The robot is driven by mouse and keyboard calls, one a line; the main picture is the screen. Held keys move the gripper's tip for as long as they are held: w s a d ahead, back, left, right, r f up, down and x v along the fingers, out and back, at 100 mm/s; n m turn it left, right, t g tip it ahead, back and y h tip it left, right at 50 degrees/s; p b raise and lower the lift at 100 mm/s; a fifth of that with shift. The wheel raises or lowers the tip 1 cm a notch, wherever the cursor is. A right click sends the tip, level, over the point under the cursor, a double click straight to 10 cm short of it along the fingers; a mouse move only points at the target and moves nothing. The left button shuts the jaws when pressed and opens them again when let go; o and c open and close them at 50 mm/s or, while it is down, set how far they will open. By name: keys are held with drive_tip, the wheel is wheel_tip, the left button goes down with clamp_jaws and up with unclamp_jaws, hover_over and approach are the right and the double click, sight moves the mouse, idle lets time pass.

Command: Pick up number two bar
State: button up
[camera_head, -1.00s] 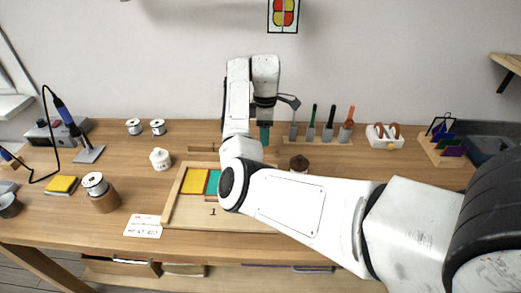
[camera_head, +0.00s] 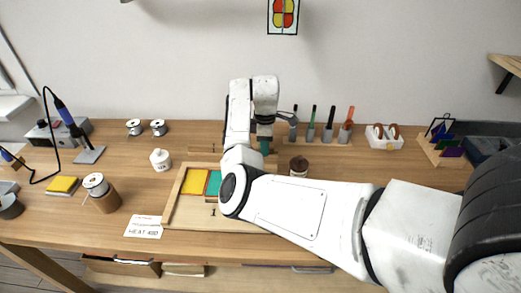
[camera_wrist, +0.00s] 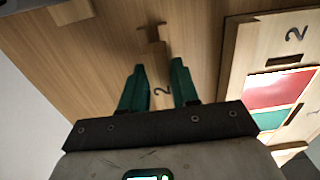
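My gripper (camera_wrist: 158,66) points down with its two green fingers apart. In the head view, its green fingers (camera_head: 265,144) are over the table behind the wooden tray. A numeral 2 (camera_wrist: 161,90) shows between the fingers in the wrist view. It seems to be on a wood-coloured surface like the tabletop, so the outline of the number two bar is hard to tell. A small notched wooden piece (camera_wrist: 152,34) lies just beyond the fingertips. I cannot tell whether it is the bar's end or a rest. Nothing shows held.
The tray (camera_head: 172,204) holds yellow and green panels; its red panel (camera_wrist: 275,90) shows in the wrist view. A wooden strip (camera_head: 204,149) lies behind it. A tool stand (camera_head: 320,140), a brown-lidded jar (camera_head: 298,166) and a white pot (camera_head: 160,160) stand nearby.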

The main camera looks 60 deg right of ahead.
clamp_jaws()
drive_tip(key=shift+r, duration=0.15)
